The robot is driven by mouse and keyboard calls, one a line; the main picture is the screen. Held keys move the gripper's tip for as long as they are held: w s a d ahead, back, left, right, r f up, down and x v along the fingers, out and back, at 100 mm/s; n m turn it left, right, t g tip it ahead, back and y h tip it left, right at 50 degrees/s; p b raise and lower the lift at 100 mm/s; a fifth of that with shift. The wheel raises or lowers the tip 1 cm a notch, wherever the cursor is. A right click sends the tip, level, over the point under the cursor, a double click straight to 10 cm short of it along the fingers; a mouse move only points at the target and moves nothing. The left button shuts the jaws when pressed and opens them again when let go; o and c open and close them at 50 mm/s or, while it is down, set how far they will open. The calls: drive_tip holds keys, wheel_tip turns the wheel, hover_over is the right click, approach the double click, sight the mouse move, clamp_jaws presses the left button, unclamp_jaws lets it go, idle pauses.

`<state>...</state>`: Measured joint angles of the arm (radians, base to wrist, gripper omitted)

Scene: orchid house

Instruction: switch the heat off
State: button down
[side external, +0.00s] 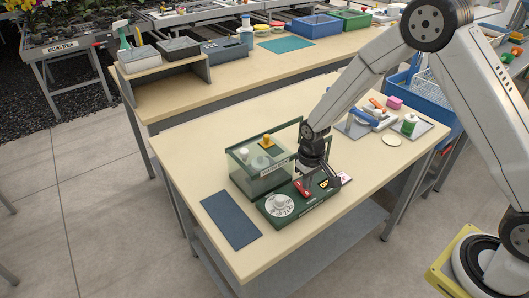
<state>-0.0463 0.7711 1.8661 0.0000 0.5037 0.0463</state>
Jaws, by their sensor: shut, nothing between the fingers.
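A dark green control box (290,222) lies near the front of the table. It carries a round white dial (280,205) at its left and a red switch (303,187) near its middle. Which way the red switch is set is too small to tell. A black and yellow part (324,183) sits to the right of the red switch. My gripper (330,186) points down over the right part of the box, close to the black and yellow part. It is shut and empty. I cannot tell whether it touches the box.
A clear-sided green case (250,178) with a yellow knob on top stands directly behind the box. A dark blue mat (231,219) lies to the left. A tray with a green-labelled bottle (409,124) and a pale disc (391,140) are at the right. The table's front right is clear.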

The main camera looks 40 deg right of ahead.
sight(306, 192)
drive_tip(key=shift+r, duration=2.65)
drive_tip(key=shift+s, duration=0.1)
drive_tip(key=s+d+r+t, duration=0.1)
drive_tip(key=s+r, duration=0.2)
drive_tip(key=s, duration=0.4)
drive_tip(key=s+d+r+t, duration=0.1)
drive_tip(key=s+r, duration=0.3)
drive_tip(key=s, duration=0.4)
drive_tip(key=shift+r+t, duration=0.3)
drive_tip(key=shift+w, duration=0.1)
